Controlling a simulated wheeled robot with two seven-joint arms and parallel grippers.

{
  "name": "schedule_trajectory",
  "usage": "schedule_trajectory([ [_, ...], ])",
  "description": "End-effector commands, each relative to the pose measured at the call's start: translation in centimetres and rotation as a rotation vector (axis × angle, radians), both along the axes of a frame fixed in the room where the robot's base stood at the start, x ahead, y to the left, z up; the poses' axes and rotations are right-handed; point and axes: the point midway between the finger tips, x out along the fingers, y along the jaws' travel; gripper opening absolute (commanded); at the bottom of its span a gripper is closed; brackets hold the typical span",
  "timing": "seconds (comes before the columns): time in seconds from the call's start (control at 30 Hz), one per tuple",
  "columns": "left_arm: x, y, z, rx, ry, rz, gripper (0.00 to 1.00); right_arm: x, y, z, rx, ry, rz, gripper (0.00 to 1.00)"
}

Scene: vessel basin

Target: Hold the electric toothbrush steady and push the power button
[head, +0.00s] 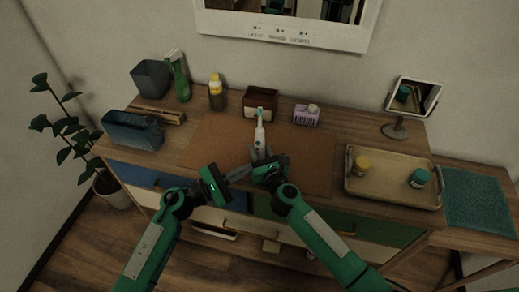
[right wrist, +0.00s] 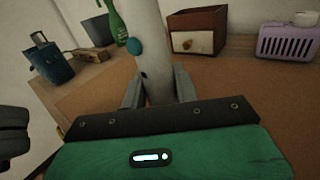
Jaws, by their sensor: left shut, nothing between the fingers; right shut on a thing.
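The white electric toothbrush (head: 259,137) stands roughly upright over the brown mat, with a teal brush head on top. In the right wrist view its white handle (right wrist: 150,65) carries a round teal button (right wrist: 134,46) on the left side. My right gripper (head: 261,159) is shut on the lower handle; its grey fingers (right wrist: 159,88) show on either side of it. My left gripper (head: 243,172) is shut and empty, lower and to the left of the handle, its tips pointing toward it. In the right wrist view, a dark part of the left gripper shows at the left edge, apart from the button.
The brown mat (head: 215,142) is otherwise clear.

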Motion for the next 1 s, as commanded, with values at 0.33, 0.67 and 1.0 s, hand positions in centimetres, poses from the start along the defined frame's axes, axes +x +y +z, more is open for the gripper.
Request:
schedule_trajectory([
  [0.33, 0.0, 0.0, 0.0, 0.0, 0.0, 0.0, 0.0, 0.0, 0.0, -0.1, -0.001, 0.002, 0.0, 0.46],
  [0.67, 0.0, 0.0, 0.0, 0.0, 0.0, 0.0, 0.0, -0.1, 0.0, 0.0, 0.0, 0.001, 0.0, 0.56],
  [1.0, 0.0, 0.0, 0.0, 0.0, 0.0, 0.0, 0.0, -4.1, -1.6, -0.2, -0.001, 0.003, 0.001, 0.56],
])
